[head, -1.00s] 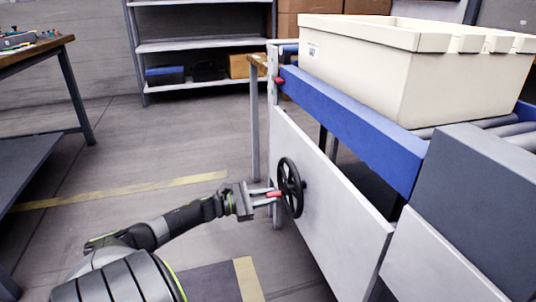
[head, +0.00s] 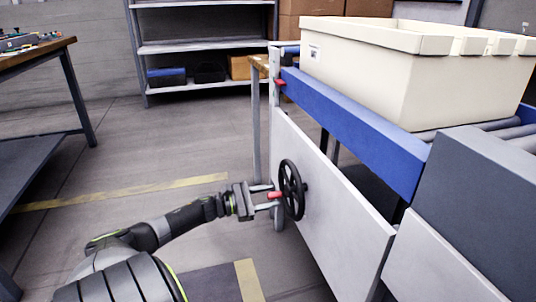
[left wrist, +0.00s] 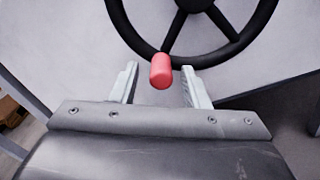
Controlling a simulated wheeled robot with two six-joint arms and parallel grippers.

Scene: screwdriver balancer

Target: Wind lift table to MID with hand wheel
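The black hand wheel (head: 291,190) is mounted on the light grey side panel (head: 325,215) of the lift table, whose top has a blue side rail (head: 350,125). The wheel's red handle (head: 275,195) sticks out toward my left gripper (head: 270,196). In the left wrist view, the red handle (left wrist: 161,72) sits between the two spread fingers of the left gripper (left wrist: 160,80), with a gap on each side. The left gripper is open around the handle. A small red marker (head: 280,82) shows on the table's corner post. No MID label is readable. My right gripper is not in view.
A cream crate (head: 405,80) stands on the rollers on top of the lift table. A dark grey block (head: 480,200) stands at the right. A workbench (head: 35,55) is at the left and shelves (head: 205,45) at the back. The floor between is clear.

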